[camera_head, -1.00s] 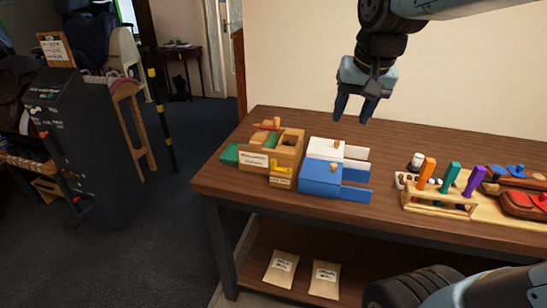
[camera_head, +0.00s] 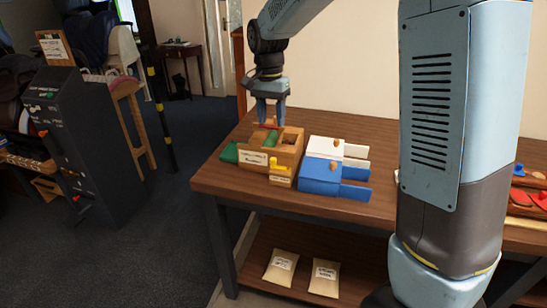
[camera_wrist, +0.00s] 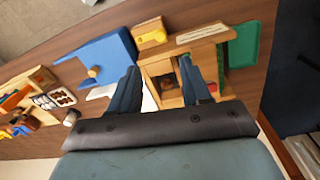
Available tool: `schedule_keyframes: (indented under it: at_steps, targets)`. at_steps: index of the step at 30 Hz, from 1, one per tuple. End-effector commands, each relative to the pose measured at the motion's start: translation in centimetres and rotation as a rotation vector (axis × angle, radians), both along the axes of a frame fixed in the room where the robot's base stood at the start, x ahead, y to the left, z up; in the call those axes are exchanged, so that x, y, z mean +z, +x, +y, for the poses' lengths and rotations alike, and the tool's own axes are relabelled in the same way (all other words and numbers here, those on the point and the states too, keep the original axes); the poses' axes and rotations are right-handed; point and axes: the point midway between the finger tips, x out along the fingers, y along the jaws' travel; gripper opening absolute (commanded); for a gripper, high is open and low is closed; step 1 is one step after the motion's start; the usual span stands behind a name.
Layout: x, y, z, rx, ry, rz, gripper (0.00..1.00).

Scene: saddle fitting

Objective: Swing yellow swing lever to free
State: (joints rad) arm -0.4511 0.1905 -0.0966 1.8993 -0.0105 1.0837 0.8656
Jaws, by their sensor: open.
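The yellow swing lever (camera_head: 280,168) is on the front of the wooden box (camera_head: 254,163), near its right corner. It also shows in the wrist view (camera_wrist: 151,38), at the top, beyond my fingertips. My gripper (camera_head: 270,118) points down over the back part of the box, behind the lever and apart from it. In the wrist view my gripper (camera_wrist: 160,68) is open, its two fingers spread over the box's open compartments with nothing clearly held. Whether the fingertips touch the box I cannot tell.
A red piece (camera_head: 264,126) lies at the box's back edge by my fingers. A green block (camera_head: 229,153) sticks out at the left. White (camera_head: 324,147) and blue (camera_head: 320,176) boxes stand close to the right. My arm hides much of the table's right side.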

Motion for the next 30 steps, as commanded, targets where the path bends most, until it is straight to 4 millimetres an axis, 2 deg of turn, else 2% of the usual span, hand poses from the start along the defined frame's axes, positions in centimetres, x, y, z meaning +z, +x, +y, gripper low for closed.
schedule_keyframes:
  at_steps: [8, 24, 30]
  targets:
    - [-2.7, 0.1, 0.1, -0.004, -0.003, 0.005, 0.47]
    - [-11.8, -0.2, -0.3, -0.004, -0.003, 0.005, 0.47]
    - [-13.4, -0.2, -0.4, -0.003, -0.002, 0.003, 0.47]
